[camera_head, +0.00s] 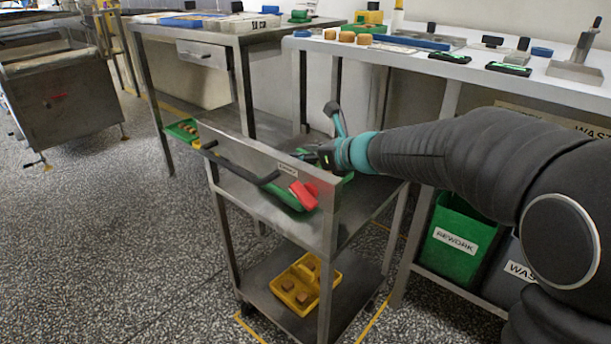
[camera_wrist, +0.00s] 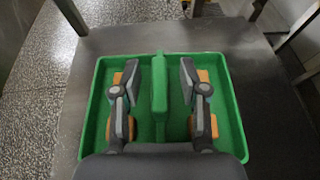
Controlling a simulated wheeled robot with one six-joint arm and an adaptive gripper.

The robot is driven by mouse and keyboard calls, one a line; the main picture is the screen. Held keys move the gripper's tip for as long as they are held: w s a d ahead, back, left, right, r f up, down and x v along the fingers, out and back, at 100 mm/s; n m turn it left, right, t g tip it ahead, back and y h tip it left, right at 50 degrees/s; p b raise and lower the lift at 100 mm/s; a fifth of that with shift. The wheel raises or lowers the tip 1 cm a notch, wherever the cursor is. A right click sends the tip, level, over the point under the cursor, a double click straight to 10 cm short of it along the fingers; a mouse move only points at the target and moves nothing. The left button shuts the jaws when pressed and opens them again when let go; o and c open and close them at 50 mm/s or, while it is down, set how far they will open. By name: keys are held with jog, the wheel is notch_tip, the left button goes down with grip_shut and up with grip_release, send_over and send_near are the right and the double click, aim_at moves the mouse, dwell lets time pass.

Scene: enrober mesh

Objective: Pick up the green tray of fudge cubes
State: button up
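The green tray (camera_wrist: 230,90) lies flat on a grey metal surface in the wrist view. A raised green handle (camera_wrist: 159,85) runs down its middle, with orange-brown fudge cubes (camera_wrist: 204,125) on both sides, partly covered by my fingers. My gripper (camera_wrist: 160,76) is open, with one finger on each side of the handle and a gap to it. In the head view my gripper (camera_head: 318,155) is over the cart's upper shelf; green tray parts show around it, mostly hidden by the cart's side panel.
The metal cart (camera_head: 262,208) has a raised side panel, a dark handle bar and a red piece (camera_head: 303,195). Its lower shelf holds a yellow tray (camera_head: 322,296) of brown cubes. A crowded worktable (camera_head: 545,78) and green REWORK bin (camera_head: 457,238) stand right.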

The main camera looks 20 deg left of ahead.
grip_shut()
jog(key=shift+r, duration=0.2)
